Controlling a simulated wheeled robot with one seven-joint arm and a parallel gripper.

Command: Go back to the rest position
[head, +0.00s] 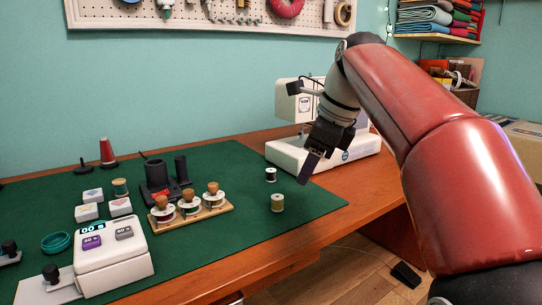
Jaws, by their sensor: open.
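My gripper (311,167) is at the end of my red arm. It hangs above the right part of the green mat (237,162), in front of the white sewing machine (358,146). Its jaws are open and nothing shows between them. A dark thread spool (271,175) and a tan thread spool (277,203) stand on the mat to the left of and below the gripper, apart from it. My arm and gripper hide part of the sewing machine.
A white device (112,262) sits front left. A pegboard (210,14) hangs on the wall. The mat's right front corner is clear. A black pedal (405,274) lies on the floor.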

